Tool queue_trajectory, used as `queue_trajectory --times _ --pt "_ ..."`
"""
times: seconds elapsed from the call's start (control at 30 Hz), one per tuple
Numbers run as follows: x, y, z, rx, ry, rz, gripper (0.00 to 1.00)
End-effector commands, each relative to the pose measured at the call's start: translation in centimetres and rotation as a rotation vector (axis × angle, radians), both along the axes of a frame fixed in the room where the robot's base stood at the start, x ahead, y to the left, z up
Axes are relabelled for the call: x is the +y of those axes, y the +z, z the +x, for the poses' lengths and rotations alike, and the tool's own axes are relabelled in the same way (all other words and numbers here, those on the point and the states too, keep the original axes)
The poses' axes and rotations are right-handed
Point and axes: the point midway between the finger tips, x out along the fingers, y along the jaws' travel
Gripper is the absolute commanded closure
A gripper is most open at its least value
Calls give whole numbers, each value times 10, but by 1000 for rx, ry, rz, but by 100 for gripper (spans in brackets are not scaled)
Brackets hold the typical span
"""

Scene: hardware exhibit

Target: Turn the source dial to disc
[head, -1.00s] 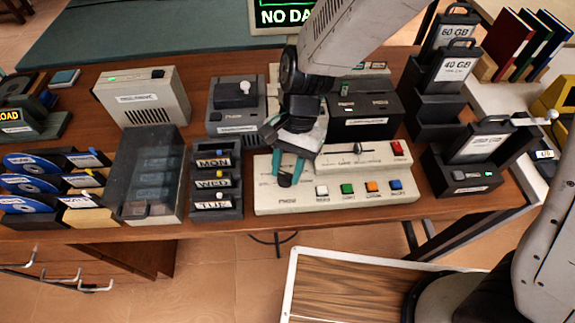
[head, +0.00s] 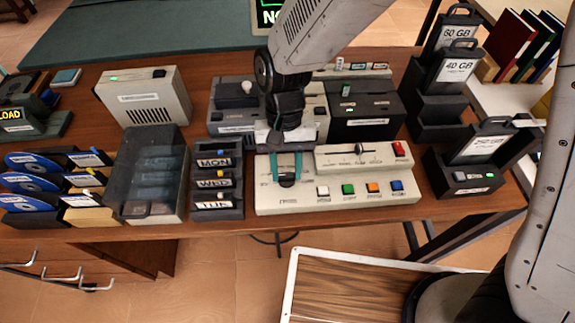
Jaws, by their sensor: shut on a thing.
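The source dial (head: 287,181) is a dark round knob on the left part of the cream control panel (head: 305,197). My gripper (head: 287,172) points down over it, with its two teal fingers on either side of the knob, shut on it. The fingers hide part of the dial, and the small markings around it are too blurred to read, so I cannot tell which one it points to.
The panel has white, green, orange and blue buttons (head: 372,188), a slider (head: 360,149) and a red switch (head: 399,148). A black box (head: 365,128) stands behind. A label rack (head: 216,190) and a clear-lidded case (head: 150,185) stand left. A drive dock (head: 470,178) stands right.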

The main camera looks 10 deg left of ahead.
Motion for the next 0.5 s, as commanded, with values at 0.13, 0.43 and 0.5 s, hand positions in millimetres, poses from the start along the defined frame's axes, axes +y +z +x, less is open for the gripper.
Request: queue_trajectory --times 0.13,0.43,0.5 --pt "2 1 0 -2 86 2 90" --pt "2 1 0 -3 177 2 90" --pt "2 1 1 -3 186 2 90"
